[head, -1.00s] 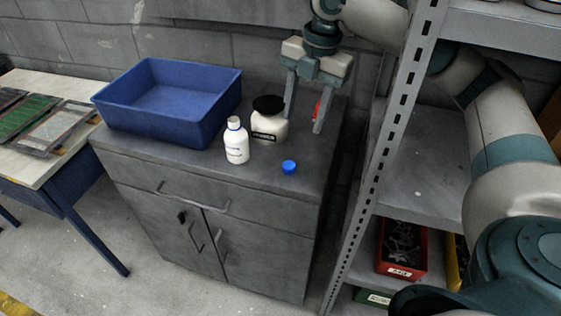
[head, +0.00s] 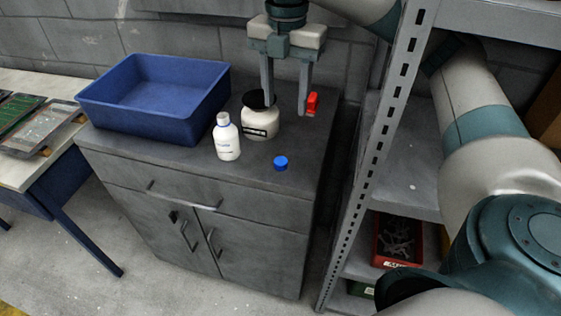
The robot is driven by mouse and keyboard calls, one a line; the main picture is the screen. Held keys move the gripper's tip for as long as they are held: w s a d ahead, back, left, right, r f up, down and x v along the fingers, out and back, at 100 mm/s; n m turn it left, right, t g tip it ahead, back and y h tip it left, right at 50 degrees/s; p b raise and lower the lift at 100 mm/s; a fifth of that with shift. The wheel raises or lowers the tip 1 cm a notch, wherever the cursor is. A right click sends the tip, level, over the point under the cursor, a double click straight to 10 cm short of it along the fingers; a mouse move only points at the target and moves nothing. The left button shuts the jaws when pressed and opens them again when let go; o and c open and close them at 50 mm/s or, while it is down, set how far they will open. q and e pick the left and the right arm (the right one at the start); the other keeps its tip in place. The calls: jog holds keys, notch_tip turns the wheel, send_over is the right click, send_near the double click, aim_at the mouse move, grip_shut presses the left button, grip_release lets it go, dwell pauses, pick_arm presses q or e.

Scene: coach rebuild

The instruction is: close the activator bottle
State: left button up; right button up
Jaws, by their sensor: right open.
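A small white bottle (head: 227,138) with blue print stands upright on the grey cabinet (head: 200,170). Its top looks pale, with no blue cap on it. A blue cap (head: 281,163) lies on the cabinet top to the right of the bottle, apart from it. My right gripper (head: 286,109) is open and empty, pointing down behind the cap. Its left finger overlaps the right side of a white jar (head: 259,123) with a black lid. I cannot tell whether it touches the jar. My left gripper is not in view.
A blue bin (head: 165,122) stands on the cabinet's left, close behind the bottle. A small red object (head: 313,103) is beside the gripper's right finger. A metal shelf post (head: 385,130) rises at the right. The cabinet top around the cap is clear.

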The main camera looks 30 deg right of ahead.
jog(key=f, duration=0.1)
send_over(284, 160)
notch_tip(284, 160, down, 9)
jog(key=shift+f, duration=0.7)
pick_arm(q)
jog(key=shift+s+a+f, duration=0.1)
jog(key=shift+s+f, duration=0.1)
jog(key=shift+s, duration=0.15)
jog(key=shift+w, duration=0.1)
